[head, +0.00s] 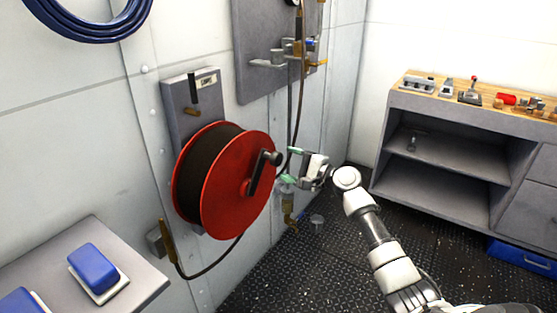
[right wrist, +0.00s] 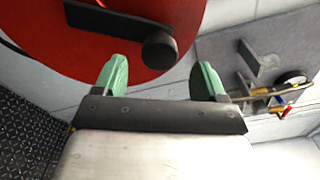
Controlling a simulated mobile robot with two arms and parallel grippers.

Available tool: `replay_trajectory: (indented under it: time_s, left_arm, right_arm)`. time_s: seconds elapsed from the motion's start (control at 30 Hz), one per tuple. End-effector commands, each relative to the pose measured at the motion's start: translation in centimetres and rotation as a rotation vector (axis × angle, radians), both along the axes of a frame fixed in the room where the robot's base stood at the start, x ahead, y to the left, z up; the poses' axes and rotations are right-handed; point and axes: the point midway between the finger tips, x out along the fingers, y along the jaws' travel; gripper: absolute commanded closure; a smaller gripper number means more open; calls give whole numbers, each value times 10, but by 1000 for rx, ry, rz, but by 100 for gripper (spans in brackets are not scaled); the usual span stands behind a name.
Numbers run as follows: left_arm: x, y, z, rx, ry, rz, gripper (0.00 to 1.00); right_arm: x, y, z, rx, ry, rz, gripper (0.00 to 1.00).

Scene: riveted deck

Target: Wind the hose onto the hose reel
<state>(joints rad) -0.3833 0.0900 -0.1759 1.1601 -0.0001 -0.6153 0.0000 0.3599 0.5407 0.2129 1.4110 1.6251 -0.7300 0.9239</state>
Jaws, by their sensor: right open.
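The red hose reel (head: 238,192) is mounted on the wall, with dark hose (head: 205,165) wound on its drum. A black crank with a knob (head: 274,158) sits on its face. The hose's free end hangs below, with a brass nozzle (head: 168,242) at the lower left. My right gripper (head: 289,164) is open and empty, just right of the crank knob. In the right wrist view the knob (right wrist: 160,51) lies ahead, between the green fingertips (right wrist: 162,80) and apart from them. My left gripper is not in view.
A wall panel with valves and gauge (head: 290,55) is above right of the reel. A workbench (head: 470,95) with tools stands at the right. A grey table (head: 130,270) with blue items is at lower left. The floor between is mostly clear.

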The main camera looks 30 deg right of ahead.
Motion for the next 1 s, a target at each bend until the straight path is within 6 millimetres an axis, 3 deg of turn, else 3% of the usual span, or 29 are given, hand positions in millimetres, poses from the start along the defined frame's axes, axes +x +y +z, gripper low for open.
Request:
replay_trajectory:
  time_s: [0.1, 0.33, 1.0]
  left_arm:
    - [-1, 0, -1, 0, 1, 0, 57]
    - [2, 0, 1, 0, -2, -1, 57]
    - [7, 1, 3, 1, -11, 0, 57]
  right_arm:
    - [-23, -9, -1, -3, 1, -1, 28]
    - [-48, -20, 0, -1, 0, -1, 28]
    - [-51, -21, -4, -7, 5, -2, 28]
